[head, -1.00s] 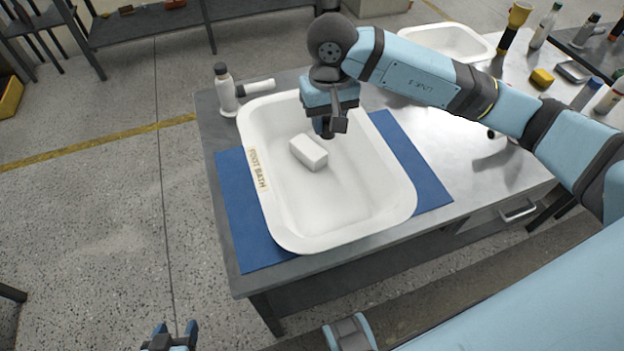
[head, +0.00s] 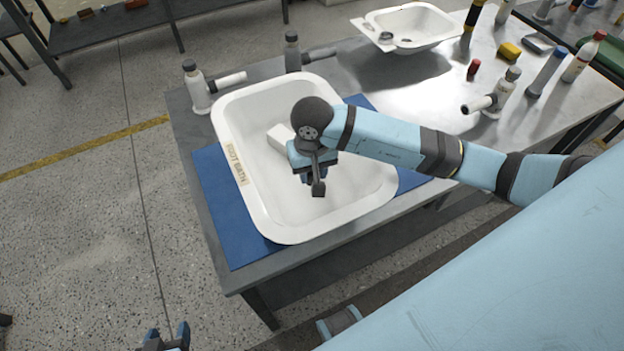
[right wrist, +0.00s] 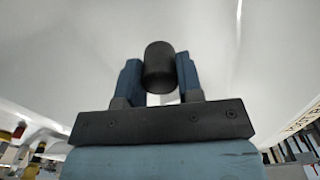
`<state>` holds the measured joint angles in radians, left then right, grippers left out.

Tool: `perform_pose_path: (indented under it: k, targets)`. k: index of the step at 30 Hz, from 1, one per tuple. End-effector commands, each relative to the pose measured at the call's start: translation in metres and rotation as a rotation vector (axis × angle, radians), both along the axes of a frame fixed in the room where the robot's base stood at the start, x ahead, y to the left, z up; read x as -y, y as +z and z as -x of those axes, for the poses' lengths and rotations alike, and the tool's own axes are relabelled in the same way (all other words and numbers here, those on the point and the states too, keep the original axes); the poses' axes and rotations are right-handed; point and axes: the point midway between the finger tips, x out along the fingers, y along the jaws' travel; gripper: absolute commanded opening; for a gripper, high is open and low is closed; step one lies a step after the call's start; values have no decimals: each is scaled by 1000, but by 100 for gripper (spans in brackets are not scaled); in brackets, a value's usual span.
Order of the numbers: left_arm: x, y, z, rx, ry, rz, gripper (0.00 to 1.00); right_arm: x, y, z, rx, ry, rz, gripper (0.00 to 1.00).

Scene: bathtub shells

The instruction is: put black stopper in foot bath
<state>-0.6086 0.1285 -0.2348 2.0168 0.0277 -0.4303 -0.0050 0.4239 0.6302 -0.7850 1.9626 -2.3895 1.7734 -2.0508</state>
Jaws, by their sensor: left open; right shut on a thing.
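The foot bath (head: 262,213) is a white rectangular tub with a "FOOT BATH" label on its left rim, on a blue mat at the table's near left. My right gripper (head: 306,180) is over the inside of the tub, pointing down. In the right wrist view it (right wrist: 160,80) is shut on the black stopper (right wrist: 160,62), a dark cylinder between the two blue fingers, with white tub surface behind. In the head view the stopper is not clear under my wrist. My left gripper (head: 168,338) is open and empty at the bottom edge, away from the table.
A white block (head: 279,136) lies in the tub, partly behind my right wrist. Grey tap-like bottles (head: 197,90) stand behind and beside it. A second white basin (head: 425,20) stands at the back. Bottles, a yellow block (head: 509,51) and a red item (head: 473,68) are at right.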

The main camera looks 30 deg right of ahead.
Motion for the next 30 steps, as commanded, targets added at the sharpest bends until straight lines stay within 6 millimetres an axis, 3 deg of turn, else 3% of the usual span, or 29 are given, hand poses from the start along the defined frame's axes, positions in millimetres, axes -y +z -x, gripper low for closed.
perform_pose_path:
  k: [9, 20, 21, 24, 30]
  targets:
    - [-1, 3, -1, 5, 0, -2, 60, -1, -40, 1, -3, -1, -2, 11]
    - [-1, -1, -1, 4, 0, 0, 60, 0, -46, 0, 0, 1, 0, 11]
    - [-1, 0, -1, 2, 1, 0, 60, 0, -46, 0, 0, 1, 0, 36]
    - [-1, 1, -1, -1, 2, 1, 60, 0, -45, 0, -1, 0, 0, 59]
    - [0, 2, -1, 1, 2, 3, 60, 0, -45, 0, -1, 0, 0, 59]
